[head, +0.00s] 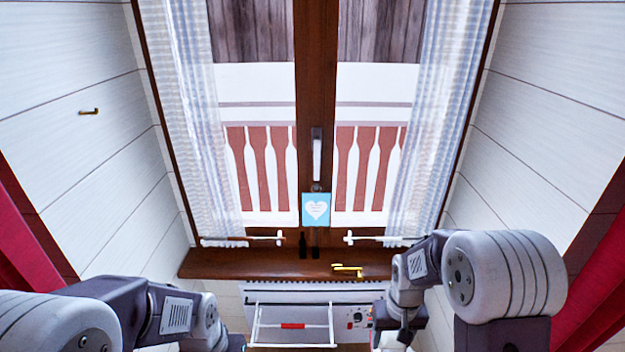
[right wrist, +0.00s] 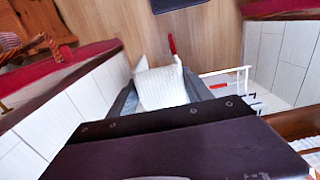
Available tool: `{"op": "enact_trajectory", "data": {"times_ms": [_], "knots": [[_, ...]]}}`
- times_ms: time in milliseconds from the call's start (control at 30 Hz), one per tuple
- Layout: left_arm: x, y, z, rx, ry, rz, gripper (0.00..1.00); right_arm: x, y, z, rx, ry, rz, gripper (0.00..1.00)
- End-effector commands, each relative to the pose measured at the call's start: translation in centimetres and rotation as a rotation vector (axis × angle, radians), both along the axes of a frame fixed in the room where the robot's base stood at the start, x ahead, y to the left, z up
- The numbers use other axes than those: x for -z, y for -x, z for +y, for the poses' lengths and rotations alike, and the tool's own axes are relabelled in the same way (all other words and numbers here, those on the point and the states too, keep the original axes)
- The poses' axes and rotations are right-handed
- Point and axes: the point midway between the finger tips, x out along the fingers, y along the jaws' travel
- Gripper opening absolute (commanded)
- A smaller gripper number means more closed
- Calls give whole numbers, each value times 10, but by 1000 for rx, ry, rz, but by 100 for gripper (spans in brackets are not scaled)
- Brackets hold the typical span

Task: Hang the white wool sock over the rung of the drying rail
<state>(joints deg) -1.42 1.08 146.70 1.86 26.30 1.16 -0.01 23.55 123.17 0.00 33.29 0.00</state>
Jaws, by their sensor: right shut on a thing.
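The white wool sock (right wrist: 160,88) is pinched between the fingers of my right gripper (right wrist: 165,100) in the right wrist view, its loose end pointing up in the picture. In the head view my right gripper (head: 402,335) is at the bottom edge, to the right of the drying rail. The white drying rail (head: 258,325) stands out in front of a white heater, with a red piece on its rung (head: 293,326). The rail also shows in the right wrist view (right wrist: 226,71), right of the sock and apart from it. My left gripper (head: 236,342) is cut off at the bottom; its fingers cannot be made out.
The white heater (head: 360,293) with dials sits below a wooden sill (head: 240,266). A brass object (head: 347,270) lies on the sill below a blue heart card (head: 316,209). A red object (right wrist: 172,44) shows beyond the sock. Wooden floor (right wrist: 205,40) is open there.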

Motion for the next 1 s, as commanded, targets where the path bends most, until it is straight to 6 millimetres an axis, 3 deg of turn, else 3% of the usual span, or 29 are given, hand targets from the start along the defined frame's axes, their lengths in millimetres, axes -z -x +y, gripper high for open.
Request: {"op": "enact_trajectory", "data": {"times_ms": [33,167,333,800,900,1000], "knots": [[18,0,0,0,0,0,36,18,0,0,0,0,0,18],[44,0,0,0,0,0,36,44,0,0,0,0,0,18],[94,0,0,0,0,-1,36,94,0,0,0,0,0,18],[296,0,0,0,0,0,36,295,0,0,0,0,0,18],[323,0,0,0,0,0,36,323,0,0,0,0,-1,18],[332,0,0,0,0,0,36,332,0,0,0,0,-1,18]]}}
